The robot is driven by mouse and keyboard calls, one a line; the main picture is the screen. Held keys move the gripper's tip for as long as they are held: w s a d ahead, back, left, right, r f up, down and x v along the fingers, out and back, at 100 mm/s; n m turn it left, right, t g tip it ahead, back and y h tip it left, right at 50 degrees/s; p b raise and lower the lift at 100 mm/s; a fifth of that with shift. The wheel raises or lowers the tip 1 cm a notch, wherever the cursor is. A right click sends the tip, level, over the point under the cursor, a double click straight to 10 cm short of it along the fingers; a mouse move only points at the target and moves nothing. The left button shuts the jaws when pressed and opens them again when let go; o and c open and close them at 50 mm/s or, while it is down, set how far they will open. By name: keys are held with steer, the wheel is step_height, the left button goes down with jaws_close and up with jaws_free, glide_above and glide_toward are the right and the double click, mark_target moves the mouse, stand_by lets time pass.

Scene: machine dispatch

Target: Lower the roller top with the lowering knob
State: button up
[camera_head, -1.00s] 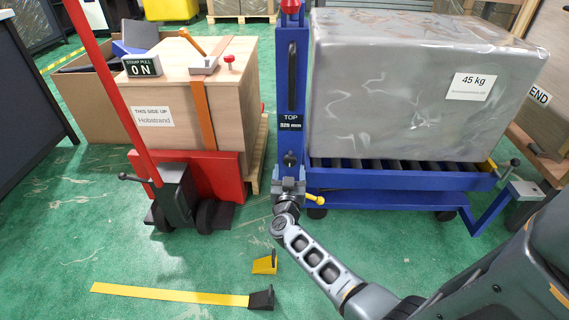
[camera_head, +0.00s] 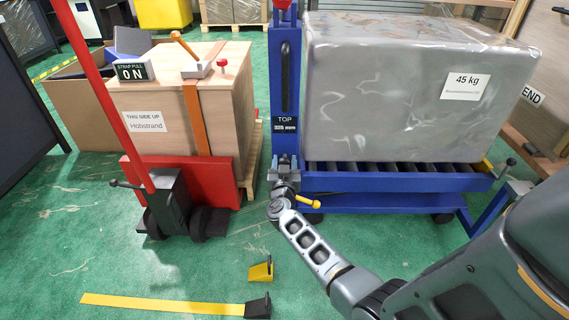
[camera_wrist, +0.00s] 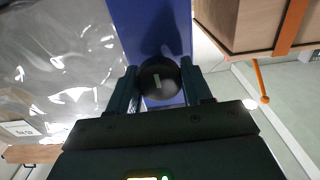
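The lowering knob (camera_wrist: 160,82) is round and black with a pale mark, on the blue column. In the wrist view it sits between my gripper's two fingers, which meet its sides. In the head view my gripper (camera_head: 285,168) is at the column's lower front and mostly covers the knob. The roller top (camera_head: 395,172) is a blue frame with dark rollers at the column's right. It carries a large grey wrapped load (camera_head: 400,90) labelled 45 kg. The column display (camera_head: 285,124) reads TOP and seems to say 325 mm.
A yellow-ended lever (camera_head: 308,202) sticks out beside my gripper. A wooden crate (camera_head: 150,98) on a red truck (camera_head: 218,178) stands at the left. A yellow wedge (camera_head: 261,270) and a yellow strip (camera_head: 165,302) lie on the green floor.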

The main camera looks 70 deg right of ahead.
steer(key=c, duration=0.5)
steer(key=shift+c, duration=0.2)
steer(key=shift+m, duration=0.3)
steer(key=shift+m+p, duration=0.4)
steer(key=shift+m, duration=0.5)
steer(key=m, duration=0.4)
steer(key=shift+s+m, duration=0.1)
steer(key=shift+m, duration=0.2)
steer(key=m, duration=0.5)
steer(key=shift+f, duration=0.2)
steer(key=m+b, duration=0.1)
steer(key=m, duration=0.4)
steer(key=shift+s+f+m+b, duration=0.1)
steer(key=shift+m+b, duration=0.2)
steer(key=shift+m, duration=0.1)
